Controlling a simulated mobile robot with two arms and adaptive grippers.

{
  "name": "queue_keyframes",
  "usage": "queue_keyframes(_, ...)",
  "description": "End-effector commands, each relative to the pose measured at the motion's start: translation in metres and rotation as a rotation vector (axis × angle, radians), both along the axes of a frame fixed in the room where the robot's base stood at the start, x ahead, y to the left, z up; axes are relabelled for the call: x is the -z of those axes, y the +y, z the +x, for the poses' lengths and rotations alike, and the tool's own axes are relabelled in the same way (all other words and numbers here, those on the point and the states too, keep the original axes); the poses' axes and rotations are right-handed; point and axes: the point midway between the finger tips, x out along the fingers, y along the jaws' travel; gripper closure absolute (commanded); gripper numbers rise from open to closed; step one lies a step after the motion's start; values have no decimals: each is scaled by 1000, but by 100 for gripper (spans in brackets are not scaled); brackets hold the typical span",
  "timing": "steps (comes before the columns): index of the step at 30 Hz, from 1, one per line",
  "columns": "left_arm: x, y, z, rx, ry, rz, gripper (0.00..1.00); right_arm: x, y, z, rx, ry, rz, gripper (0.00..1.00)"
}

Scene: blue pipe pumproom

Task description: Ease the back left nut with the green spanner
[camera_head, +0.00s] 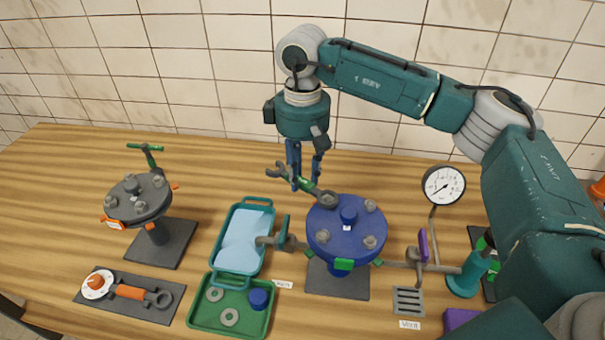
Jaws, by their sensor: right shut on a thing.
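The green spanner (305,184) has a green grip and grey ends. My right gripper (302,180) points down and is shut on its grip, above the table behind the blue flange. The open jaw end points up and left. The ring end (328,199) is at the back left of the round blue flange (347,223), over the place of the back left nut, which it hides. I cannot tell whether it is seated. The other nuts show: back right (370,205), front left (323,237), front right (370,242). My left gripper is out of view.
A grey flange on a stand (138,198) is at left, with a green-handled tool above it. A dark mat (155,312) holds an orange-handled spanner. A teal tray (223,277) and green parts tray (200,318) lie left of the blue flange. A gauge (443,186) stands right.

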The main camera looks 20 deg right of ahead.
Motion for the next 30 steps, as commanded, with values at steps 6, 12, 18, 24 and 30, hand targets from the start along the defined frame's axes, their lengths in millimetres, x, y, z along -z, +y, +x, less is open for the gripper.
queue_keyframes(6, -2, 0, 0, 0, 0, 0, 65, -5, 0, 0, 0, -1, 0, 100)
queue_keyframes(12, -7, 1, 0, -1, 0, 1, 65, -15, 0, 0, 0, -1, 0, 100)
queue_keyframes(18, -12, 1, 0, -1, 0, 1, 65, -25, 0, 0, 0, -2, 1, 100)
queue_keyframes(24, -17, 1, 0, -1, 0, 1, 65, -35, 0, 0, 0, -1, 0, 100)
queue_keyframes(30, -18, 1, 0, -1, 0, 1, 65, -36, 0, 0, 0, -1, 0, 100)
